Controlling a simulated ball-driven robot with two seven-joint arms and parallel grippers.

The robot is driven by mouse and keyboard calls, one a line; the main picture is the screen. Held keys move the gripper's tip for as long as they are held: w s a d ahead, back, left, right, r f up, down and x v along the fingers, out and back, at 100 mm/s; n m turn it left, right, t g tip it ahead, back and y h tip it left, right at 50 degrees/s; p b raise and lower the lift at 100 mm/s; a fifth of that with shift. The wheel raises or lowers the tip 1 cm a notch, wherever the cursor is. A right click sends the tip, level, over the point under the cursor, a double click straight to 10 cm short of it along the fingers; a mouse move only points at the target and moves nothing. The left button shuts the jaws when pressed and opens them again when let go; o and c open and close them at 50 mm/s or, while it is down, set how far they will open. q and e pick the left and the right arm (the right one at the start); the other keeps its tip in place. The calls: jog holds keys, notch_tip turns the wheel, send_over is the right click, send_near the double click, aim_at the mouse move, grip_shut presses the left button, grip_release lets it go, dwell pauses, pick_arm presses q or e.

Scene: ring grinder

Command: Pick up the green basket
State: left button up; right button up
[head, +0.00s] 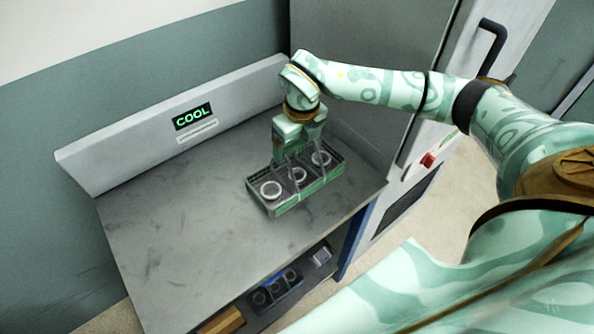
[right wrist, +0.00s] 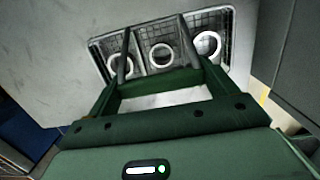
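The green basket (head: 300,199) is a low wire tray with a green rim. It sits on the grey work surface near its right side and holds three pale rings in a row. In the right wrist view, the basket (right wrist: 232,70) lies beyond my fingers. My right gripper (head: 302,158) points down over the basket's middle. Its two fingers stand apart in the right wrist view (right wrist: 157,45), one on each side of the middle ring. I cannot tell whether the fingertips touch the basket. My left gripper is out of view.
A raised grey back panel with a green "COOL" sign (head: 194,116) runs behind the work surface (head: 170,240), which is clear left of the basket. A dark tray (head: 275,290) sits on a shelf below. A tall grey cabinet (head: 375,40) stands close on the right.

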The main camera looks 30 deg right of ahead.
jog(key=c, duration=0.5)
jog(key=shift+r, duration=0.15)
